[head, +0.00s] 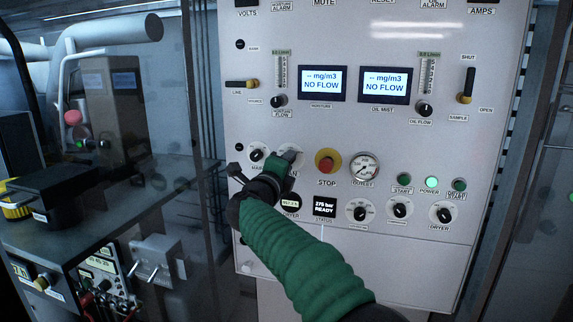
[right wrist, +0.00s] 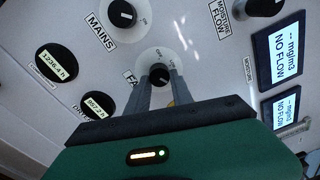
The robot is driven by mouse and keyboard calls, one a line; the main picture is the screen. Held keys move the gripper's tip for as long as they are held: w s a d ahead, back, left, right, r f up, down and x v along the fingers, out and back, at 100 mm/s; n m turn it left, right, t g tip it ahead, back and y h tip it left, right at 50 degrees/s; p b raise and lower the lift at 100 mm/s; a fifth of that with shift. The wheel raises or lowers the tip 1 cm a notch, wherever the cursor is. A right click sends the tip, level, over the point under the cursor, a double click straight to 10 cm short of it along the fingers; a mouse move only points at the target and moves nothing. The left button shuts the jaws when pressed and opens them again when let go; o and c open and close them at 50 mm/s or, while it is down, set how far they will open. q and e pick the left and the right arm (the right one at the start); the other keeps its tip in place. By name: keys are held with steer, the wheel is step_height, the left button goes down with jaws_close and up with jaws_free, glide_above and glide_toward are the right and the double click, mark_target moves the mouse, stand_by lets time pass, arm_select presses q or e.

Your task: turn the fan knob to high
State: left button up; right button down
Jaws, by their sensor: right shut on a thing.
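The fan knob (right wrist: 159,73) is a black knob on a round white dial (right wrist: 158,55), seen in the right wrist view. In the head view its dial (head: 293,148) shows only in part behind my right gripper (head: 287,158). In the right wrist view my right gripper (right wrist: 159,82) has its two grey fingers shut on the knob, one on each side. The fan label is partly covered by a finger, and the dial's markings are too small to read surely. My left gripper is not in view.
The mains knob (head: 257,154) is just left of the fan dial. The red stop button (head: 327,161) and a round gauge (head: 364,168) are to its right. Two "NO FLOW" displays (head: 322,83) sit above. A black box (head: 62,190) stands at the left.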

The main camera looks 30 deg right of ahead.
steer(key=c, duration=1.5)
jaws_free()
steer(key=shift+r, duration=0.4)
steer(key=o, duration=0.4)
steer(key=shift+w+f, duration=0.1)
steer(key=shift+f, duration=0.15)
steer(key=shift+a, duration=0.1)
steer(key=b+v, duration=0.4)
steer(key=v, duration=1.3)
steer(key=shift+f, duration=0.1)
